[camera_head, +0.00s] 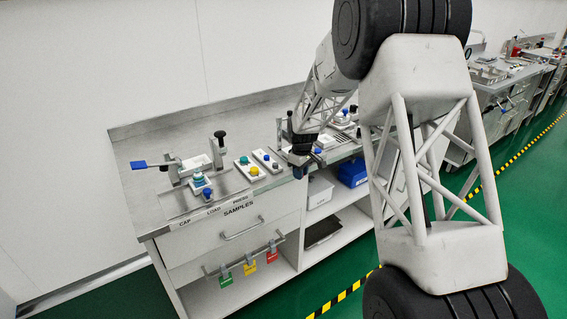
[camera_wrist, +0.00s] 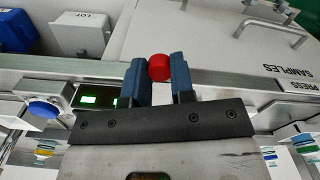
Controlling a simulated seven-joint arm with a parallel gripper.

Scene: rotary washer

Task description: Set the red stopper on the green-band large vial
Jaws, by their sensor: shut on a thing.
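My gripper (camera_wrist: 157,80) is shut on the red stopper (camera_wrist: 160,67), which sits between the two blue fingertips in the wrist view. In the head view my gripper (camera_head: 300,160) is at the bench's front edge, right of the racks, and the stopper cannot be made out. In the wrist view, small pieces with green, blue and yellow colours (camera_wrist: 270,157) show at the lower right, partly cut off. A teal-topped piece (camera_head: 198,180) stands in the left fixture in the head view. I cannot tell which piece is the green-band large vial.
A press fixture with a blue lever (camera_head: 152,164) and a black knob (camera_head: 219,135) stands at the bench's left. White holders with a yellow piece (camera_head: 254,171) lie between it and my gripper. A blue button (camera_wrist: 42,110) and green display (camera_wrist: 88,100) are close by.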

